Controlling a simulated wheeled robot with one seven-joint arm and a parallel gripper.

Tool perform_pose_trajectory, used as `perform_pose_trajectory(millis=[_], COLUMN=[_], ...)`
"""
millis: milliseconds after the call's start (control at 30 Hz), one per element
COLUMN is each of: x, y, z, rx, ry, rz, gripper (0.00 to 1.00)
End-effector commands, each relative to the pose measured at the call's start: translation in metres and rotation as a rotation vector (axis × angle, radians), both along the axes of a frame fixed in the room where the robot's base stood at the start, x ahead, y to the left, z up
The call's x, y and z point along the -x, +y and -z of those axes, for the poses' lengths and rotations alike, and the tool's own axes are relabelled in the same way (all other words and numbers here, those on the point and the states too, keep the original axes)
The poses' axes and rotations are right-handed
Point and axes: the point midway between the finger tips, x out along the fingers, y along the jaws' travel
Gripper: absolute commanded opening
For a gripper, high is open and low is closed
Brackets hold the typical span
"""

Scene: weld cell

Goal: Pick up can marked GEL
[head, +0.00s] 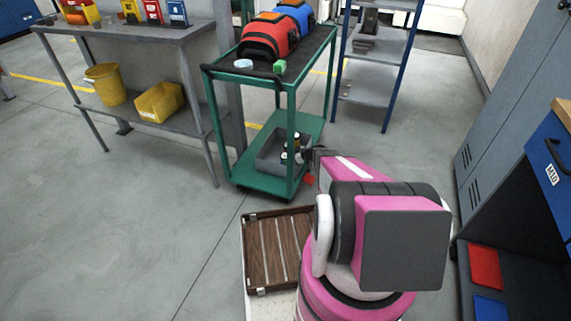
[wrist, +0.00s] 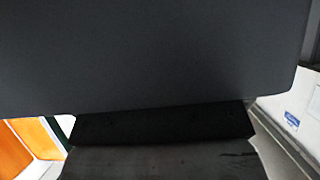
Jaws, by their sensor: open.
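No marking GEL can be read in either view. Several small items, which look like cans or bottles (head: 297,142), stand in a grey bin (head: 268,163) on the lower shelf of a green cart (head: 245,177). My gripper (head: 315,153) shows only in part at the right end of that shelf, close to the bin, mostly hidden behind my pink and grey arm. It is open, and I see nothing held. The wrist view is largely filled by dark surfaces, and no can shows there.
A red bag (head: 268,38) and a blue bag (head: 296,16) lie on the cart's top. A grey table (head: 125,33) with yellow bins below stands left, a blue-framed rack (head: 375,92) behind right. Blue drawers (head: 548,160) stand at right. Floor at left is clear.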

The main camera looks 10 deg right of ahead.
Motion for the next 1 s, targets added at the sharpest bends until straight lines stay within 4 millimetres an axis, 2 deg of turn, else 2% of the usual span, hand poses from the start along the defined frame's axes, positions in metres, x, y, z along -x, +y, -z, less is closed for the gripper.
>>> perform_pose_trajectory(millis=[33,200,433,633,1000], x=[-0.007,-0.015,-0.015,-0.015,-0.014], y=[0.005,0.020,0.021,0.021,0.021], z=[0.005,0.014,0.014,0.014,0.009], rx=[0.000,0.001,0.001,0.001,-0.001], ry=[0.000,0.000,0.000,0.000,-0.001], rz=[-0.001,0.000,0.001,0.001,0.001], gripper=[0.92,0.92,0.92,0.28,0.28])
